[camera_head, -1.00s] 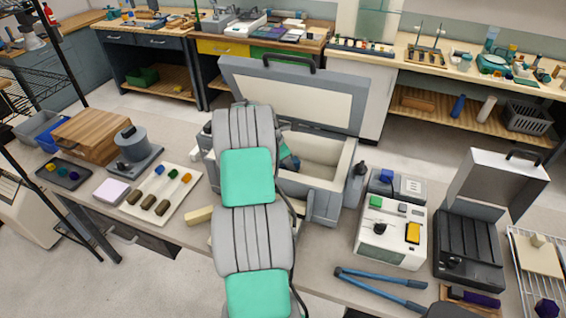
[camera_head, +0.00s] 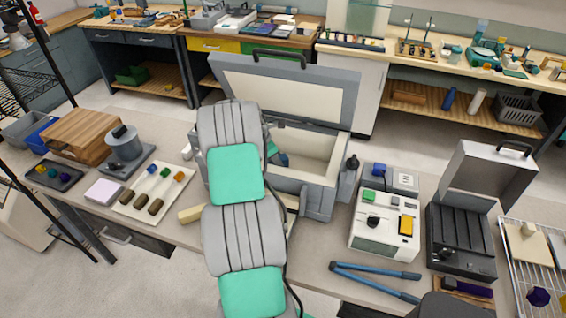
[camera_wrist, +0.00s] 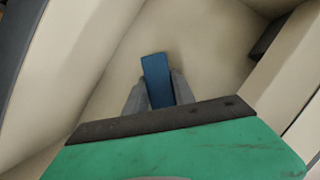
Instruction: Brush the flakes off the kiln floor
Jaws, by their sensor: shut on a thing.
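The grey kiln (camera_head: 322,196) stands open on the bench, its pale-lined lid (camera_head: 285,90) raised at the back. In the wrist view its pale inside floor (camera_wrist: 205,48) lies beyond my gripper, with pale walls on both sides. My gripper (camera_wrist: 160,88) is inside the kiln, shut on a flat blue piece (camera_wrist: 156,68), which looks like a brush handle. The lower end of this piece is hidden behind the gripper body, so I see no bristles and cannot tell whether it touches the floor. I cannot make out any flakes. In the head view my arm hides most of the gripper.
A white control box (camera_head: 382,232) and a dark open case (camera_head: 462,240) stand right of the kiln. Blue-handled long tongs (camera_head: 375,272) lie in front. On the left are a white tray (camera_head: 128,208) and a yellow block (camera_head: 191,214) near my arm.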

